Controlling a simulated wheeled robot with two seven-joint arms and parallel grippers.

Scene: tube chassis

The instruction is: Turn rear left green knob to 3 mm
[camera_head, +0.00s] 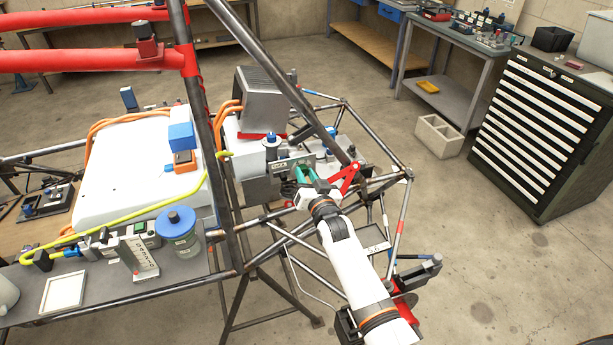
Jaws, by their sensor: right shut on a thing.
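The green knob (298,174) shows as a small green part near a labelled grey plate (283,164) at the rear of the tube chassis (233,185). My right gripper (307,181) comes up from the lower right and is shut on the green knob, whose far side is partly hidden by the plate and fingers. The knob's scale is too small to read. My left gripper is not in view.
A red bracket (347,179) and dark tubes stand close around my right gripper. A finned grey box (261,97) is behind it. A blue-capped jar (179,230) stands on the left tray. A drawer cabinet (543,125) is at the right; the floor between is mostly clear.

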